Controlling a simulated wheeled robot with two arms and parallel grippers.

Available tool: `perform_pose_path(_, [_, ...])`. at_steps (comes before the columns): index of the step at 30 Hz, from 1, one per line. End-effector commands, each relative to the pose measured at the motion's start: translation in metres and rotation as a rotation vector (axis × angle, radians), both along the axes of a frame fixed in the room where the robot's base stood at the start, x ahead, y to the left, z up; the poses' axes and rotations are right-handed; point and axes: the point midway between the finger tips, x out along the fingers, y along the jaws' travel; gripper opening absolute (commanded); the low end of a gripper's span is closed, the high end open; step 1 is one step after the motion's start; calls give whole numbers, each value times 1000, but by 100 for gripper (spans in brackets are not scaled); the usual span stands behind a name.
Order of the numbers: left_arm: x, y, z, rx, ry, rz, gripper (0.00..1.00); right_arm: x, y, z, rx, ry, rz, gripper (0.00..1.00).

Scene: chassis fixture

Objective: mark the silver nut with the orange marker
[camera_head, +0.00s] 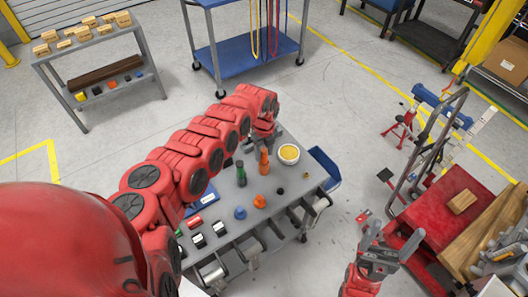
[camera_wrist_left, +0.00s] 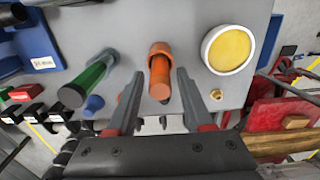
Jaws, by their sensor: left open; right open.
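The orange marker (camera_head: 264,162) stands upright on the grey cart top (camera_head: 225,184). It also shows in the left wrist view (camera_wrist_left: 159,68), in line with the gap between my left fingers. My left gripper (camera_head: 263,140) is open and reaches over the cart beside the marker; I cannot tell whether it touches it. A small nut-like piece (camera_wrist_left: 216,95) lies right of the marker in the left wrist view; its colour looks brassy there, so I cannot be sure it is the silver nut. My right gripper (camera_head: 392,241) is open and empty, off the cart's right side.
A green marker (camera_head: 241,174) stands left of the orange one. A white bowl with yellow contents (camera_head: 289,154) is to its right. A blue knob (camera_head: 240,212) and an orange knob (camera_head: 260,201) sit nearer the front. A red trolley (camera_head: 445,205) stands at the right.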

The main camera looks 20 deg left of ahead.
Motion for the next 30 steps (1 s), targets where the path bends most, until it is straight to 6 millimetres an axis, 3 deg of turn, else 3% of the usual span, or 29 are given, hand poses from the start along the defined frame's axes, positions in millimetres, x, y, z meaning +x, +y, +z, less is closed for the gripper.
perform_pose_path(2, [0, 0, 0, 0, 0, 0, 48, 0, 0, 0, 0, 0, 0, 81])
perform_pose_path(10, [0, 0, 0, 0, -1, 0, 0, 0, 0, 0, 0, 0, 0, 81])
perform_pose_path(19, [0, 0, 4, 0, -1, 1, 0, 0, 0, 3, 0, 0, 0, 81])
perform_pose_path(30, [1, 1, 36, 1, -2, 0, 0, 0, 0, 27, 0, 0, 0, 81])
